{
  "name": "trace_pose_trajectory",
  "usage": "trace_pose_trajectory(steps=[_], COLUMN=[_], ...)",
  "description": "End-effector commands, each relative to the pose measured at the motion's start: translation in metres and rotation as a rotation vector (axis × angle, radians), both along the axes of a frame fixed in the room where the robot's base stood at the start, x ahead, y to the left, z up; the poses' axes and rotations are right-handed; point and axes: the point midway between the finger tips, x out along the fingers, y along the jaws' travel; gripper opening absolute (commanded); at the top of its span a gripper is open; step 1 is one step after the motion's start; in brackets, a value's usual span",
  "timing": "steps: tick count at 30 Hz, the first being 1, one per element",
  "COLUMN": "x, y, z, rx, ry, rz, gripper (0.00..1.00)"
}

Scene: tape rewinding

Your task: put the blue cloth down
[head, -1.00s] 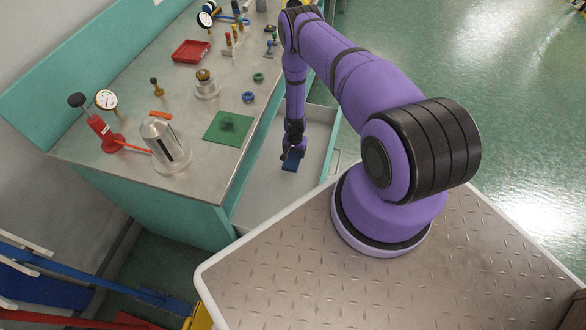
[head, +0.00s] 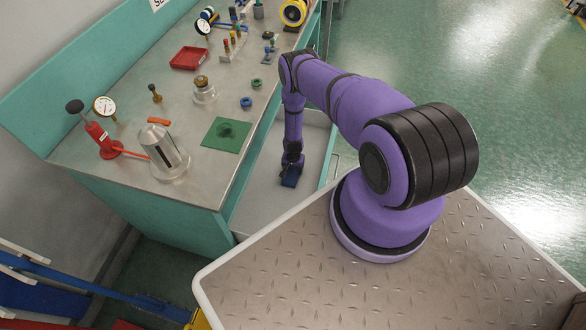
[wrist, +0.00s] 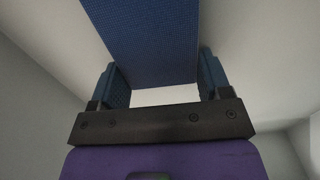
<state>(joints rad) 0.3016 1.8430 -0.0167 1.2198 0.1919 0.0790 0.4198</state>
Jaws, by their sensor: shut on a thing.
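The blue cloth (wrist: 155,40) fills the top middle of the wrist view, between the two blue fingers of my gripper (wrist: 163,82). My gripper is shut on it. In the head view, my gripper (head: 291,168) points down inside the open drawer (head: 262,207) on the bench's right side. The cloth (head: 289,181) shows there as a small dark blue patch under the gripper. I cannot tell whether its lower end touches the drawer floor.
The drawer floor around the cloth looks bare and its walls stand close by. The metal bench top (head: 190,120) beside it holds a green mat (head: 226,135), a red tray (head: 189,57), a metal cylinder (head: 163,150), small rings and gauges.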

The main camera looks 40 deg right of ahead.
Motion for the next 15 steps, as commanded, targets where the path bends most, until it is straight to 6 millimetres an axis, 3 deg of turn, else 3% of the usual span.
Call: trace_pose_trajectory(steps=[5,6,8,15], x=[-0.0004,-0.0002,-0.0003,-0.0001], y=[0.0002,0.0001,0.0002,0.0001], z=[-0.0031,-0.0025,-0.0025,-0.0023], rx=[0.000,0.000,0.000,0.000], ry=[0.000,0.000,0.000,0.000], rz=[0.000,0.000,0.000,0.000], gripper=[0.45,0.80,0.94,0.97])
